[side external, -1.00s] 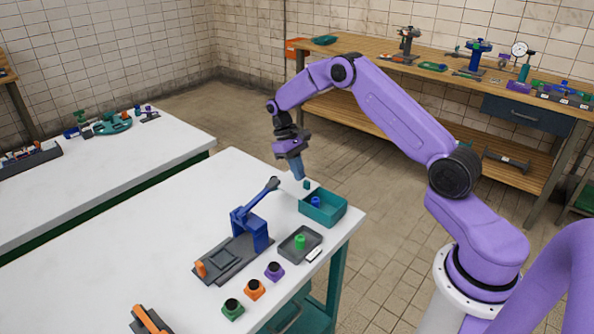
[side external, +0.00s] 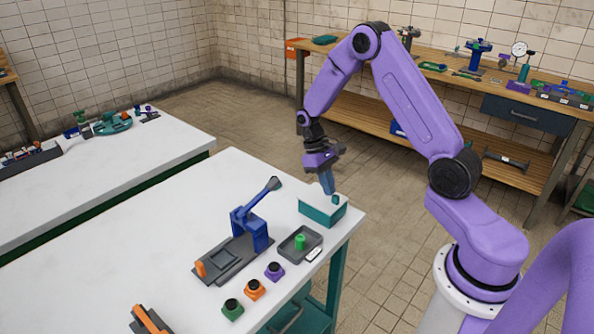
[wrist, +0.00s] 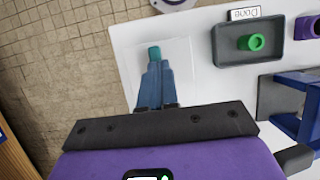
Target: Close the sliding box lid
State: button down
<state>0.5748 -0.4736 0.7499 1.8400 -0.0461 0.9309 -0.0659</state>
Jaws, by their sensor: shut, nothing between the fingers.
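The teal box (side external: 325,218) sits at the right corner of the white table. Its pale lid (side external: 312,206) lies across the top and covers the opening, so the inside is hidden. The lid also shows in the wrist view (wrist: 184,70) as a pale square. A small teal knob (side external: 335,199) stands on the lid near its right end; it also shows in the wrist view (wrist: 154,53). My gripper (side external: 331,192) is shut and empty, its blue fingertips beside the knob. In the wrist view my gripper (wrist: 154,66) points at the knob; I cannot tell if they touch.
A grey tray (side external: 287,247) with a green cylinder (side external: 300,242) stands just in front of the box. A blue lever device (side external: 250,228) is to its left. Several coloured buttons line the front. The table's right edge is close to the box.

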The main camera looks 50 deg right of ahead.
dwell(0.4)
jog(key=shift+w, duration=0.4)
jog(key=w, duration=0.3)
jog(key=shift+w, duration=0.15)
jog(key=v, duration=0.9)
send_near(320, 197)
jog(key=f, duration=0.1)
jog(key=w+f, duration=0.2)
jog(key=f, duration=0.1)
jog(key=shift+w+f, duration=0.1)
jog(key=shift+w, duration=0.05)
jog(key=shift+s+r, duration=0.2)
jog(key=shift+s, duration=1.65)
